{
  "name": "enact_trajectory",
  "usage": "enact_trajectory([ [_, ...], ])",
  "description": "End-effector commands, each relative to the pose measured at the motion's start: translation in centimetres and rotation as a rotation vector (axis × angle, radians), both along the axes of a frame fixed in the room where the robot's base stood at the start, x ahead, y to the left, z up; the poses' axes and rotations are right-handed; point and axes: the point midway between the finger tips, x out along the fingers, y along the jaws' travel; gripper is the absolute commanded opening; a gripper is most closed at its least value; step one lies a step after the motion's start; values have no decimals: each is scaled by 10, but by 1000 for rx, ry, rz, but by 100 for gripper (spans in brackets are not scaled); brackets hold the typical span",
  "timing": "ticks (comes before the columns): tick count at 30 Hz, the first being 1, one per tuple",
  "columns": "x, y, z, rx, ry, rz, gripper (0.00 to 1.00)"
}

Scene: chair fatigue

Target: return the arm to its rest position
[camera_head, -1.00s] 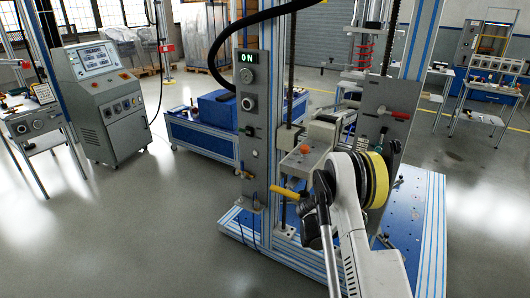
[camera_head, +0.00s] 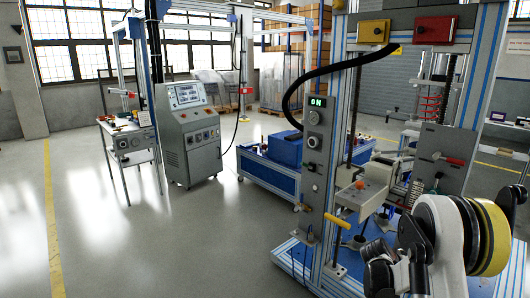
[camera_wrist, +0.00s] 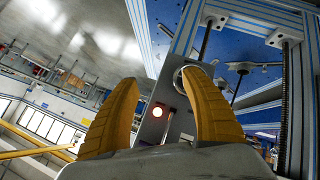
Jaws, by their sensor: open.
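My gripper (camera_wrist: 162,80) shows in the wrist view as two yellow fingers, spread apart with nothing between them. Behind the fingers is a grey panel with a lit round light (camera_wrist: 157,112). In the head view my arm (camera_head: 455,240) is folded at the lower right, in front of the test rig.
A blue bench (camera_head: 270,172), a console cabinet (camera_head: 188,130) and a small table (camera_head: 127,140) stand behind. The floor (camera_head: 130,240) at left is clear.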

Motion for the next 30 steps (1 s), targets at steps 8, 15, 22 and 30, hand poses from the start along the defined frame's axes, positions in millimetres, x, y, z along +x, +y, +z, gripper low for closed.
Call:
enact_trajectory([
  [8, -16, 56, 83, 89, 0, 117, 55],
  [15, -69, 133, 165, 202, -6, 276, 55],
  [22, -144, 203, 213, 304, -22, 428, 55],
  [30, -241, 274, 225, 413, -53, 599, 55],
])
